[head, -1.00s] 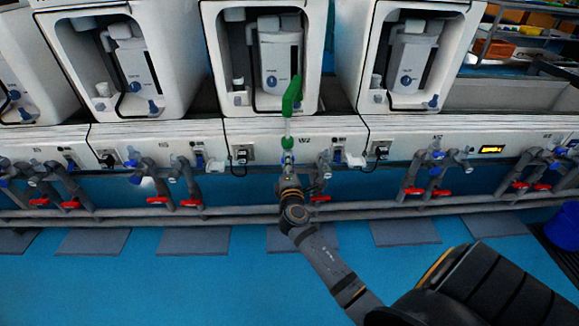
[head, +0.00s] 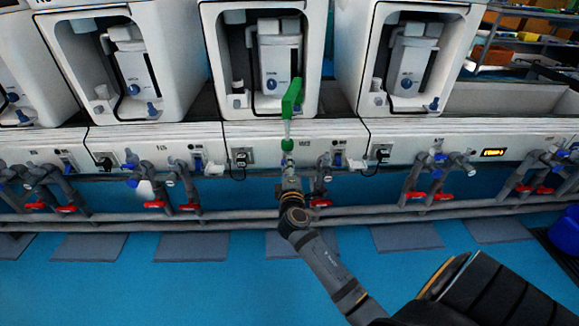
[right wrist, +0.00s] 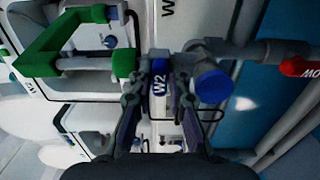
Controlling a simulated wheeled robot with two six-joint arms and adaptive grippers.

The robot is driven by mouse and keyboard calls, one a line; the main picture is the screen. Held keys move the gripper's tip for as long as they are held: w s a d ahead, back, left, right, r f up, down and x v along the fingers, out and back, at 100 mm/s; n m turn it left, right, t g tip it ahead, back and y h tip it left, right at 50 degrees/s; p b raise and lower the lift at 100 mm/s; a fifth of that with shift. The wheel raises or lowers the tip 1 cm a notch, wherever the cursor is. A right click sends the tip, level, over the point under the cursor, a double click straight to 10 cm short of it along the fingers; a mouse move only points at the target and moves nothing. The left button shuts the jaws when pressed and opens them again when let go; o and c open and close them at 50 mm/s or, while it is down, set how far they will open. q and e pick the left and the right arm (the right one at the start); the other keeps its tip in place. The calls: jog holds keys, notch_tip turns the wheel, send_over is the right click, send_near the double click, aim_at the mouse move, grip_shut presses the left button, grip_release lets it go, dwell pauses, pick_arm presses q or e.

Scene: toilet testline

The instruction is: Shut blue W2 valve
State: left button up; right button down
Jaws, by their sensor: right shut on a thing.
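The blue W2 valve handle (right wrist: 159,78) shows in the right wrist view with its white W2 label facing me. My right gripper (right wrist: 160,97) has one finger on each side of it and is shut on it. In the head view my right gripper (head: 289,172) is at the pipework below the middle unit, and it hides most of the W2 handle. My left gripper is not in view.
A blue-capped pipe end (right wrist: 212,86) is close to my right finger. Red-handled valves (head: 156,205) line the grey pipes.

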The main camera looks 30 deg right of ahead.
jog(key=shift+f, duration=0.1)
jog(key=c, duration=1.3)
grip_release()
